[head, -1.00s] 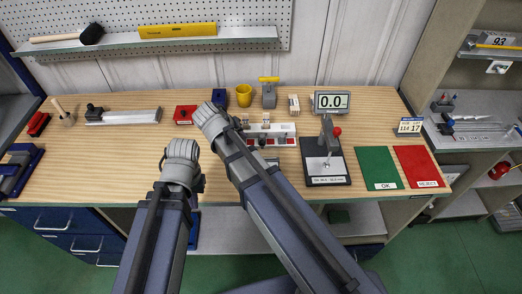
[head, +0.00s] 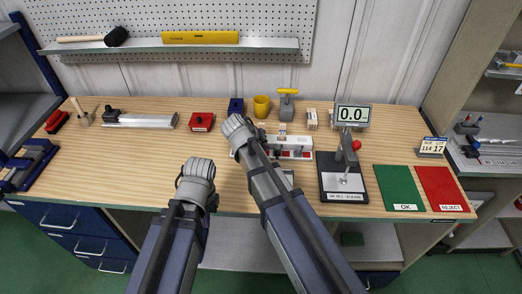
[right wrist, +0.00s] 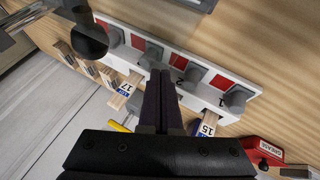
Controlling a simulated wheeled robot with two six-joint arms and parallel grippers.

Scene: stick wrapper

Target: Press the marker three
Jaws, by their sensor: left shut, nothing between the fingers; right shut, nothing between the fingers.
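The marker is a white bar (head: 298,143) with red squares and grey knobs, on the bench right of my right gripper's wrist; my right arm hides part of it. In the right wrist view the bar (right wrist: 212,92) runs diagonally, with several grey knobs; the digits 1 and 2 are readable, the third label is hidden. My right gripper (right wrist: 160,76) is shut and empty, its tips over the bar by the knob (right wrist: 152,54) beyond the one marked 2. Contact cannot be told. In the head view my right gripper (head: 237,128) points away. My left gripper (head: 196,170) is shut and empty, near the front edge.
A dial-gauge stand (head: 344,183) is to the right, then green OK (head: 399,187) and red REJECT (head: 441,187) mats.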

